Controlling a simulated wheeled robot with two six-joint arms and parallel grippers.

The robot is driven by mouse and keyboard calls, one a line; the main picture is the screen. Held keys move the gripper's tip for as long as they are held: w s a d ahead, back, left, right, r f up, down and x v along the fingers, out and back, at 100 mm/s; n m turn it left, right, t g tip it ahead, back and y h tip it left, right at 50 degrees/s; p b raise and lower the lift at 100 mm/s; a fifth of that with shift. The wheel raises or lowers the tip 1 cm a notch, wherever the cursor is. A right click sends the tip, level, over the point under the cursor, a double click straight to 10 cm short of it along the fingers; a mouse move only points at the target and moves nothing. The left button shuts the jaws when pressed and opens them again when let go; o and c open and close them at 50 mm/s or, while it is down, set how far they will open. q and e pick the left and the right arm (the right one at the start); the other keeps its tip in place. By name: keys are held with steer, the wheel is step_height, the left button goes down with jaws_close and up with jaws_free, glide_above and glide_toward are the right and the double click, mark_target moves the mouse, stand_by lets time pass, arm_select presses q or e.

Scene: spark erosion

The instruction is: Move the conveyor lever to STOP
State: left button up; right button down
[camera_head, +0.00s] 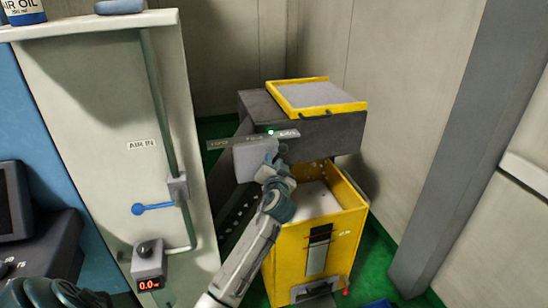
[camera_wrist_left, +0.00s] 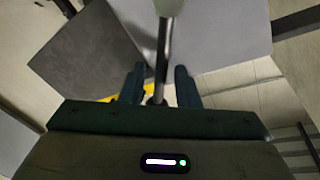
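In the left wrist view a thin metal lever rod (camera_wrist_left: 162,55) with a pale knob (camera_wrist_left: 168,6) runs between my gripper's two dark fingers. In the head view my left gripper (camera_head: 271,155) is at the front of a grey control box (camera_head: 248,160) on the conveyor. In the left wrist view the left gripper (camera_wrist_left: 158,88) is open, with gaps between the rod and both fingers. A label plate (camera_head: 226,142) runs along the box top, its words too small to read. A green light (camera_head: 271,131) glows there. The lever is mostly hidden in the head view. My right gripper is out of view.
A yellow bin (camera_head: 291,250) stands below the dark conveyor housing (camera_head: 335,131), which carries a yellow-rimmed tray (camera_head: 315,96). At left is a pale cabinet (camera_head: 105,95) with a blue valve handle (camera_head: 153,208) and a red display (camera_head: 149,284). A grey post (camera_head: 445,140) stands at right.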

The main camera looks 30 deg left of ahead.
arm_select(q)
steer(key=shift+w+a, duration=0.25)
steer(key=shift+w, duration=0.15)
steer(key=shift+c, duration=0.2)
jaws_close()
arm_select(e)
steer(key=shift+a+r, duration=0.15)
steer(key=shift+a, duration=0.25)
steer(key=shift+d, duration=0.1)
